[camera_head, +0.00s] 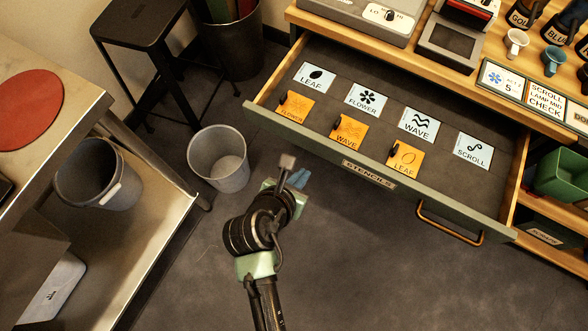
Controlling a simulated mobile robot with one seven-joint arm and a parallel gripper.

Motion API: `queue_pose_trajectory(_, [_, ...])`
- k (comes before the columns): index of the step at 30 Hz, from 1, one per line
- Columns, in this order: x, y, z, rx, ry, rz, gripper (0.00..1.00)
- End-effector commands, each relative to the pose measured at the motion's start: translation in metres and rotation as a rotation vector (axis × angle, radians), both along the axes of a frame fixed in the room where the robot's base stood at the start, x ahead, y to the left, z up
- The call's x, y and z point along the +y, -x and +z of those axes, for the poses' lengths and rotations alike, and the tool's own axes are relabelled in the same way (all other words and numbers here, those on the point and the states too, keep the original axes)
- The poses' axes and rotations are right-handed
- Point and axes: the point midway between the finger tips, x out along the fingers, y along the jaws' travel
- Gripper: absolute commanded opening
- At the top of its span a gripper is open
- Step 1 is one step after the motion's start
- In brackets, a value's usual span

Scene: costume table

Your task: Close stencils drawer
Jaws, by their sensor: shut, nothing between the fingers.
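The stencils drawer (362,173) is pulled out from under the wooden table, with its inside showing. It has a green front with a "STENCILS" label and a bent handle (448,224) toward its right end. Inside lie white label cards for leaf, flower, wave and scroll, and orange stencils such as the leaf stencil (405,158). No orange stencil lies by the scroll card (473,150). My gripper (297,177) is in front of the drawer's left part, left of the handle. It is shut and empty; its fingertips are small and partly hidden by my wrist.
A grey bin (218,160) stands on the floor left of my gripper. A black stool (136,22) and a metal side table (60,75) with a red round mat (27,110) are farther left. The floor in front of the drawer is clear. A green crate (562,174) sits right of the drawer.

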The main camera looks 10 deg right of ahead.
Motion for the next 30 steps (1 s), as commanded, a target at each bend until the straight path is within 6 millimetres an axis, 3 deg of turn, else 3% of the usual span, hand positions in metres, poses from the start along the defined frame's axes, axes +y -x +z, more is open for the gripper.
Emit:
queue_pose_trajectory(4, [-0.013, -0.019, -0.024, -0.002, -0.001, -0.003, 0.0])
queue_pose_trajectory(12, [-0.032, -0.047, -0.021, -0.003, -0.001, -0.001, 0.0])
queue_pose_trajectory(30, [-0.034, -0.051, -0.019, -0.001, -0.002, 0.001, 0.0])
